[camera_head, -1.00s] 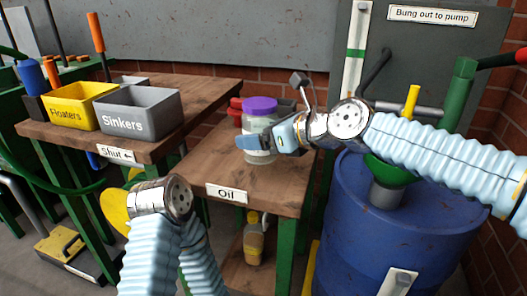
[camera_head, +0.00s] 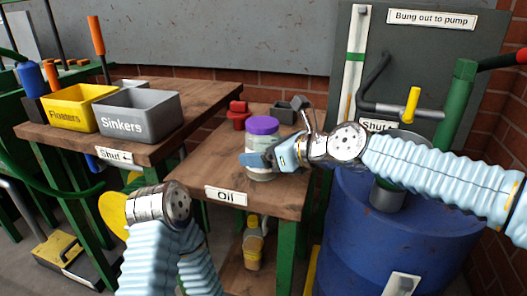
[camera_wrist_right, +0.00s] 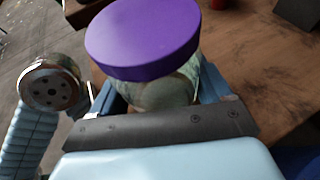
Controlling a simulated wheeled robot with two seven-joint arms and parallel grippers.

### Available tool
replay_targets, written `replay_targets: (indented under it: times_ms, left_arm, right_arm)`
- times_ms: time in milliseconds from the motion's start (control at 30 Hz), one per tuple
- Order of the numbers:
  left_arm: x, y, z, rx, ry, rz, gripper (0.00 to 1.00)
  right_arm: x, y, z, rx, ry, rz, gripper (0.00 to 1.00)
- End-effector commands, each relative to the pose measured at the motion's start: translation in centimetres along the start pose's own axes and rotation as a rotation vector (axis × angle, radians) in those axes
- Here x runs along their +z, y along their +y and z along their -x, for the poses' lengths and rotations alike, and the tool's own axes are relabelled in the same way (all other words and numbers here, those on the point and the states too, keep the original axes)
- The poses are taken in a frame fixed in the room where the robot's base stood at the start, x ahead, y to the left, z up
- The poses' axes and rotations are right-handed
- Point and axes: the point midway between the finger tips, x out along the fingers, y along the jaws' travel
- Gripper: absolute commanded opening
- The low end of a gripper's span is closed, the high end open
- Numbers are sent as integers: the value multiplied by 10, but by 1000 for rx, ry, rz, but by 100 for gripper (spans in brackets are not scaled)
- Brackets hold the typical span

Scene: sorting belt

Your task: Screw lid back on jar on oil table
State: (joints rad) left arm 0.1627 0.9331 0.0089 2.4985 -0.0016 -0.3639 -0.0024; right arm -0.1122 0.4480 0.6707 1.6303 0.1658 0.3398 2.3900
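The jar (camera_head: 262,168) is clear with pale contents and stands upright over the oil table (camera_head: 208,178), whose front carries the "Oil" sign. The purple lid (camera_head: 262,126) sits on top of the jar; I cannot tell whether it is screwed tight. In the right wrist view the lid (camera_wrist_right: 143,38) hides most of the jar (camera_wrist_right: 165,92). My right gripper (camera_head: 265,160) comes from the right, its blue fingers on both sides of the jar's body, shut on it below the lid. My left arm shows at lower left, but its gripper is not visible.
A red item (camera_head: 238,118) and a dark grey item (camera_head: 285,112) are at the back of the oil table. The yellow "Floaters" bin (camera_head: 66,114) and grey "Sinkers" bin (camera_head: 124,123) stand on the left table. A blue drum (camera_head: 385,235) stands close at right. A bottle (camera_head: 253,250) is underneath.

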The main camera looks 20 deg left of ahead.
Motion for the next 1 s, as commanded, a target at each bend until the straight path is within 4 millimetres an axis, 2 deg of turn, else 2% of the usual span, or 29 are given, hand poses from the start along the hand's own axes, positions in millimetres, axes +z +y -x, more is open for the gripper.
replay_targets:
  times_ms: [33,133,467,567,800,1000]
  left_arm:
    - [0,0,0,0,0,0,98]
    - [0,0,0,0,0,0,98]
    - [0,0,0,0,-1,0,98]
    - [0,-1,-2,0,0,0,98]
    - [-1,-6,-8,-4,4,4,98]
    - [-2,-9,-12,-6,7,6,98]
  right_arm:
    - [0,0,0,0,0,0,85]
    - [0,0,0,0,1,0,100]
    - [2,0,4,-1,0,0,100]
    - [2,-2,18,-4,0,1,100]
    - [0,-2,69,-6,0,0,100]
    - [1,-1,104,-5,2,0,100]
